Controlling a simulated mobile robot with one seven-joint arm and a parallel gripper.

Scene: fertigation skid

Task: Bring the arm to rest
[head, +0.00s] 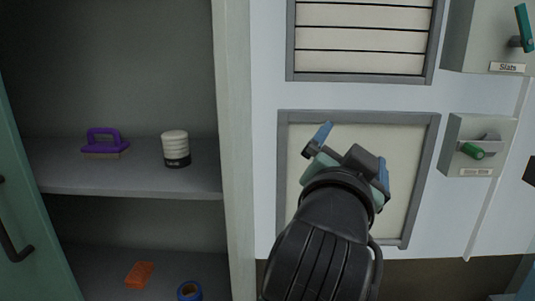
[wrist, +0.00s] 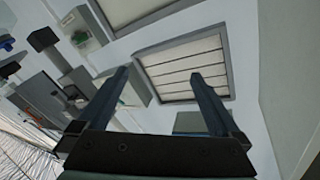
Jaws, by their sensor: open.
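My gripper (head: 349,157) is raised in front of the lower framed panel (head: 287,190) in the head view, with my dark arm reaching up from the bottom edge. In the wrist view my gripper (wrist: 158,92) shows its two blue-grey fingers spread wide apart, with nothing between them. The slatted panel (wrist: 185,67) lies beyond the fingers there. I cannot tell the exact distance from the gripper to the wall.
An open cabinet on the left holds a purple-handled brush (head: 103,142), a white and black jar (head: 175,148), an orange block (head: 139,274) and a blue roll (head: 189,290). Right of the panels are a "Slats" lever box (head: 480,40) and a green-handled box (head: 480,145).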

